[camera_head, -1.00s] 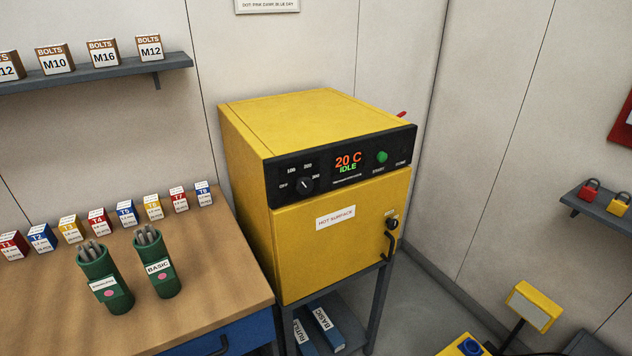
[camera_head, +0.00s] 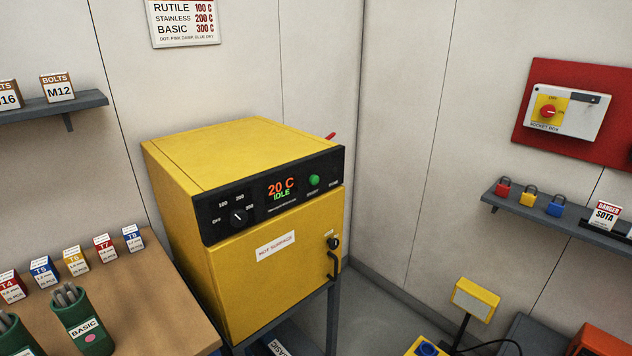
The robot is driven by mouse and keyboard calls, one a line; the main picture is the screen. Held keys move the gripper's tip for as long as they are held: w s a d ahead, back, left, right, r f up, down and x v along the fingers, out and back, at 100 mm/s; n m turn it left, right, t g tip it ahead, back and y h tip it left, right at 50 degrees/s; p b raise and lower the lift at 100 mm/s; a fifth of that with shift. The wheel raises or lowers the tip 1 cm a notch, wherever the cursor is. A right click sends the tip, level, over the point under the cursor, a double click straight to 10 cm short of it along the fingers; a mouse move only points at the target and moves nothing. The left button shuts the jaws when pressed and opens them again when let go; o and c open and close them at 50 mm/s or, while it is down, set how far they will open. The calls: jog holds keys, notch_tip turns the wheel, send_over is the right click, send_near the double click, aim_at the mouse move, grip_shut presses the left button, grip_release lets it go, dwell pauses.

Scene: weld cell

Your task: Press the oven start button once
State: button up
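The yellow oven (camera_head: 235,170) stands on a dark frame left of the middle, its door shut. Its black control panel (camera_head: 262,212) faces forward and right. The display (camera_head: 281,188) reads "20 C" and "IDLE". The round green start button (camera_head: 314,180) sits right of the display, above a small label. A black temperature knob (camera_head: 238,216) sits on the panel's left, with marks around it. The door has a "HOT SURFACE" label (camera_head: 275,246) and a dark handle (camera_head: 334,262). My gripper is not in the view.
A wooden bench (camera_head: 150,290) with green rod holders (camera_head: 82,322) and small boxes stands left of the oven. A shelf (camera_head: 560,222) with padlocks and a red board with a socket box (camera_head: 565,108) are on the right wall. Floor shows right of the oven.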

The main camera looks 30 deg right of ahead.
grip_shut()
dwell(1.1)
